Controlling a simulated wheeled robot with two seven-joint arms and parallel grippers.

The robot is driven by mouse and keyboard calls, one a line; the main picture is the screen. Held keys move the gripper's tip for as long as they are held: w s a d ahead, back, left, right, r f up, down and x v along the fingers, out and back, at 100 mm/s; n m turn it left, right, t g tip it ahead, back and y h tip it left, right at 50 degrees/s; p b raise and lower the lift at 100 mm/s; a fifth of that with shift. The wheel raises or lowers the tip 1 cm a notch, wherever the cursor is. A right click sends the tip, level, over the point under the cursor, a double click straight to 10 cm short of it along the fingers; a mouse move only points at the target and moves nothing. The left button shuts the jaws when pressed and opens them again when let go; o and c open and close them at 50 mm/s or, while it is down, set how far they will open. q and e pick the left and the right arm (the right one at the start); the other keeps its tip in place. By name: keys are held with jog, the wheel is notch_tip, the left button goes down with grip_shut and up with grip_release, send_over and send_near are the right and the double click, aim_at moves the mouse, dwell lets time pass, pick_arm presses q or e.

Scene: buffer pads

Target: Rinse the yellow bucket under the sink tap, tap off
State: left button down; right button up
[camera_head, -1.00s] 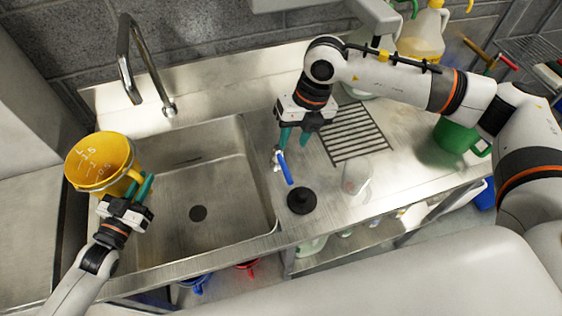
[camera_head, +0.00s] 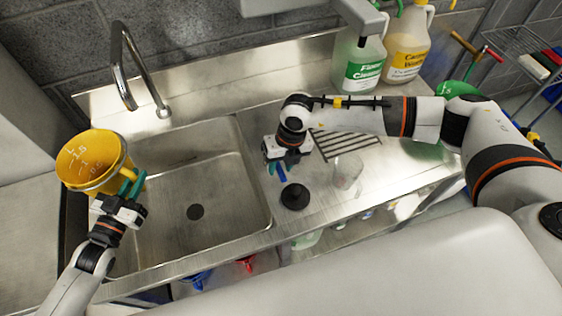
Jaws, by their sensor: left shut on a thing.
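The yellow bucket (camera_head: 86,166) is tilted, with its marked face towards the camera, over the sink's left edge. My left gripper (camera_head: 132,184) is shut on the bucket's right side. The metal tap (camera_head: 128,62) stands behind the sink (camera_head: 190,245); its spout end is above and right of the bucket, and no water shows. The blue tap lever (camera_head: 282,173) is on the counter right of the sink, partly hidden by my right gripper (camera_head: 281,166). That gripper points down at the lever with its fingers beside it; whether it is closed on the lever is unclear.
A black plug (camera_head: 294,196) and a clear container (camera_head: 347,172) stand near my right gripper. A drain grate (camera_head: 345,143) is beyond it. Cleaner jugs (camera_head: 357,62) (camera_head: 408,48) stand at the back right. The sink basin is empty.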

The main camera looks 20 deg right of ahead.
grip_shut()
dwell(0.3)
